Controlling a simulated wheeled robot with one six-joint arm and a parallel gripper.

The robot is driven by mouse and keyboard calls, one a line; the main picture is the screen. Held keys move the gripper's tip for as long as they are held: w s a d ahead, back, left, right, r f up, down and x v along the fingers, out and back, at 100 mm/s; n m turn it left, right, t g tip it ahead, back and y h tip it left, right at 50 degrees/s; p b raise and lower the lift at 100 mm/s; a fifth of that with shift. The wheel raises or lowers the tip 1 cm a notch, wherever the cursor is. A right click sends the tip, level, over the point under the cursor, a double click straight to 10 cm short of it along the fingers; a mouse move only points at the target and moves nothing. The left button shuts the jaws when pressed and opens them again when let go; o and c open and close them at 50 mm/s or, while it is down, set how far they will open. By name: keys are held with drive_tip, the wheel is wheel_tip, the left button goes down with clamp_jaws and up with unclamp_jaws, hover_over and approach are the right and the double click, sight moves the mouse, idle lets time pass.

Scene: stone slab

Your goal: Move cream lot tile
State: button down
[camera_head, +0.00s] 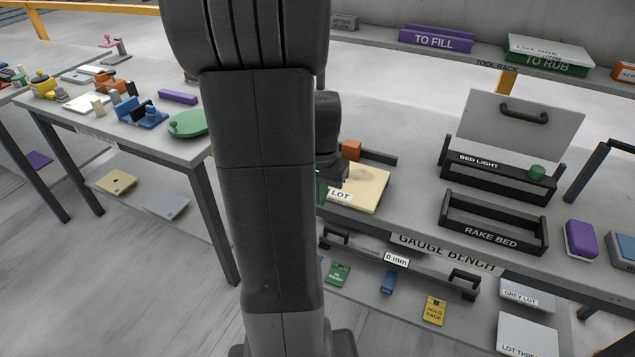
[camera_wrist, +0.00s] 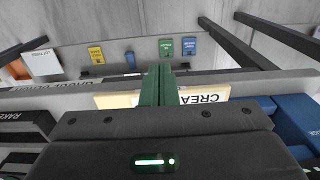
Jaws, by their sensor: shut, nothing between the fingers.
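The cream lot tile (camera_head: 368,187) is a flat cream slab on the gauge bench, with a white label on its near edge. The label's end, "LOT", shows in the head view; my arm hides its left part. In the wrist view the tile (camera_wrist: 118,100) lies behind my fingers, its label reading "CREA" upside down. My gripper (camera_wrist: 160,78) has green fingers, pressed together with nothing between them. In the head view my gripper (camera_head: 321,186) is mostly hidden behind my arm, at the tile's left end. Whether the fingers touch the tile cannot be told.
An orange block (camera_head: 351,150) stands behind the tile. To the right are the rake bed tray (camera_head: 492,238), the bed light box (camera_head: 500,180) and a purple block (camera_head: 581,239).

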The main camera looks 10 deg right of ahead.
drive_tip(key=w+d+f, duration=0.2)
drive_tip(key=w+f, duration=0.1)
drive_tip(key=f, duration=0.2)
drive_tip(key=shift+w+d+p, duration=0.15)
drive_tip(key=shift+p, duration=0.25)
drive_tip(key=shift+w+f, duration=0.1)
drive_tip(key=w+d, duration=0.1)
drive_tip(key=w, duration=0.1)
drive_tip(key=w+d, duration=0.1)
drive_tip(key=w, duration=0.1)
drive_tip(key=shift+d, duration=0.4)
drive_tip(key=shift+s, duration=0.15)
